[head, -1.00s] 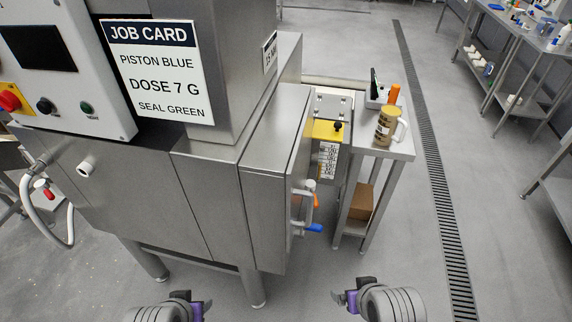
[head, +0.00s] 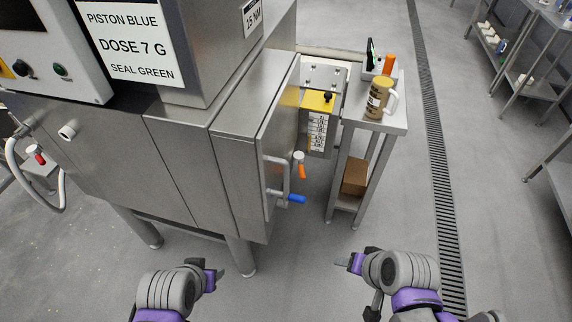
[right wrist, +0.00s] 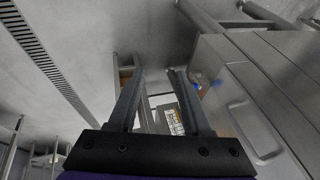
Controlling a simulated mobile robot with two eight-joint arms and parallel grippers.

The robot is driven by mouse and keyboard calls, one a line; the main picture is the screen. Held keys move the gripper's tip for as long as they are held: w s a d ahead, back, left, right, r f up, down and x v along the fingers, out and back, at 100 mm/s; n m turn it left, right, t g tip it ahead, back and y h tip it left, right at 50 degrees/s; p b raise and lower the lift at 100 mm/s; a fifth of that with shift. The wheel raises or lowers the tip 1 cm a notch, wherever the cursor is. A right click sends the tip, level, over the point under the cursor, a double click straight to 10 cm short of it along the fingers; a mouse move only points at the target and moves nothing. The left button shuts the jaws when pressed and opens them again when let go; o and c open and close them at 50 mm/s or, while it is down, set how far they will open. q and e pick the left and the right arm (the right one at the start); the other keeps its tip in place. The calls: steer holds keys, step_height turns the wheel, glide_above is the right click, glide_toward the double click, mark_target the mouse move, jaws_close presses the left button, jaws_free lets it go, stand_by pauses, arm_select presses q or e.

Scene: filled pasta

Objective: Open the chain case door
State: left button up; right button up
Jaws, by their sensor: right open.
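The chain case door (head: 277,128) is the grey metal panel on the machine's right side, and it looks flush with the case. An orange-ended lever (head: 302,170) and a blue-ended lever (head: 296,199) are beside the handle. My right gripper (head: 342,262) is open and empty, apart from the handle, below and right of it.
A floor drain (head: 437,150) runs along the right. The floor before the door is clear.

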steer(key=w+a+f+m+y+b, duration=0.2)
steer(key=w+a+m+y+b, duration=0.15)
steer(key=a+m, duration=0.2)
steer(key=w+a+r+m+t+y+b, duration=0.1)
steer(key=w+a+r+m+y+b, duration=0.15)
steer(key=w+m+y+b, duration=0.4)
arm_select(q)
step_height(320, 180, down, 14)
steer(key=s+b, duration=0.1)
steer(key=b, duration=0.1)
steer(key=shift+s+f+g, duration=0.2)
steer(key=shift+s+g, duration=0.05)
steer(key=shift+g, duration=0.05)
arm_select(e)
step_height(320, 180, up, 5)
steer(key=m+t+y, duration=0.2)
steer(key=m+y, duration=0.2)
steer(key=m, duration=0.3)
glide_above(286, 192)
steer(key=shift+w, duration=0.4)
steer(key=shift+c, duration=0.2)
jaws_close()
